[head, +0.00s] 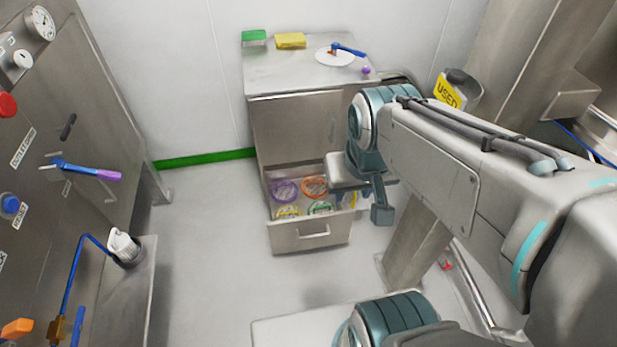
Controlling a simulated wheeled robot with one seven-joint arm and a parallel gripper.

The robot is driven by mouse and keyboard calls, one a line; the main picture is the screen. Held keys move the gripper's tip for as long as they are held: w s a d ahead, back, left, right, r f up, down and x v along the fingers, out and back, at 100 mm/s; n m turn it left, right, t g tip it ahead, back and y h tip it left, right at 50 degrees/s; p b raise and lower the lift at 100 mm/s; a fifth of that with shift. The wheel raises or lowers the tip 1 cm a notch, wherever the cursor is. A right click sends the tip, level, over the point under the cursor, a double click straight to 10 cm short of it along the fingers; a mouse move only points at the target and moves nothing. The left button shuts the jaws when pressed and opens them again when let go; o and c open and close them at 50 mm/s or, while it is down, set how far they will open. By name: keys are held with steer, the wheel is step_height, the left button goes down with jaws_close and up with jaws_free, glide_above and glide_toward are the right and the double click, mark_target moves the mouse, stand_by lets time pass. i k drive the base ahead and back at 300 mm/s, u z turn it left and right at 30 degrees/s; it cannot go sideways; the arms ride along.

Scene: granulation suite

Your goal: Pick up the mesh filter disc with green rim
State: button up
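The mesh filter disc with the green rim (320,207) lies in the open drawer (312,236) of the steel cabinet, at the front right of the discs that show. My gripper (380,212) is at the right side of the drawer, to the right of the green-rimmed disc and apart from it in the picture. My arm and wrist cover part of the drawer's right side.
Discs with purple (285,190), orange (314,186) and yellow (287,212) rims share the drawer. The cabinet top (285,75) holds a green block (254,38), a yellow block (290,41) and a white plate (335,57). Floor left of the drawer is clear.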

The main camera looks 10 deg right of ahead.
mark_target(322, 210)
steer(key=u, duration=0.55)
steer(key=k, duration=1.25)
steer(key=z, duration=0.25)
steer(key=i, duration=0.9)
steer(key=z, duration=0.45)
steer(key=i, duration=1.3)
steer(key=u, duration=0.7)
